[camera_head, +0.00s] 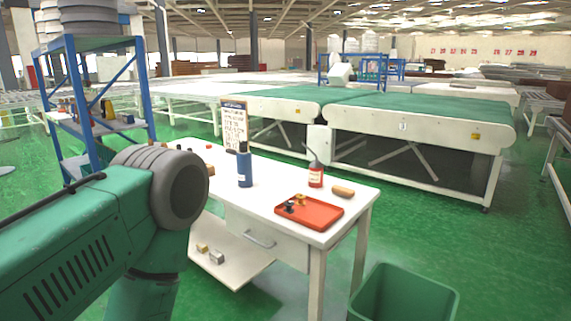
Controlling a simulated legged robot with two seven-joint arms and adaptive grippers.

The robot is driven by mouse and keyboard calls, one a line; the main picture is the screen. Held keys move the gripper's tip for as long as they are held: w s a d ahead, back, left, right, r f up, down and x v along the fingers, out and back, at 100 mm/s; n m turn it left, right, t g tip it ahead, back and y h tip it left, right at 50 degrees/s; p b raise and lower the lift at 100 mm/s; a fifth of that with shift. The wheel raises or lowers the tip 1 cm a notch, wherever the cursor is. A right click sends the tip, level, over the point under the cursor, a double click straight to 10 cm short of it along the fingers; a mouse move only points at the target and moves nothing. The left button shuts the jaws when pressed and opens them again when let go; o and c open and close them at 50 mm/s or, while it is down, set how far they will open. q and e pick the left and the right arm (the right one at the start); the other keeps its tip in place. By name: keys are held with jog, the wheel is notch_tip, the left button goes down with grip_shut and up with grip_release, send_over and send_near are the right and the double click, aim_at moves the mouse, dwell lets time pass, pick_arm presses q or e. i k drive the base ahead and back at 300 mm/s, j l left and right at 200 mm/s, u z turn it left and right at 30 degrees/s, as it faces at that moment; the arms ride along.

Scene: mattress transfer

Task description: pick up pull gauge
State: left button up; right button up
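A white table (265,198) stands ahead of me. An orange-red tray (325,217) lies near its front right corner, with small black and yellow items (299,202) on it. They are too small for me to tell whether one is the pull gauge. A blue bottle (245,168), a red bottle (315,176) and a tan oblong object (343,191) stand or lie on the tabletop. My green arm enters from the left and covers the table's left end. Neither gripper shows in this view.
A green bin (403,295) stands on the floor right of the table. A blue-framed shelf (90,120) is at the left. Green-topped conveyors (415,108) run behind the table. A lower shelf (238,262) holds small blocks. Green floor is open at the right.

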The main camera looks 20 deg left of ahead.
aim_at(244, 164)
jog(key=i+j+z, duration=0.15)
jog(key=j, duration=0.2)
jog(key=i+j+z, duration=0.1)
jog(key=j, duration=0.25)
jog(key=i+j+z, duration=0.15)
jog(key=j, duration=0.25)
jog(key=i+j+z, duration=0.1)
jog(key=i+j, duration=0.15)
jog(key=j, duration=0.15)
jog(key=i+j+z, duration=0.15)
jog(key=j, duration=0.25)
jog(key=j+z, duration=0.1)
jog(key=j, duration=0.35)
jog(key=i, duration=0.05)
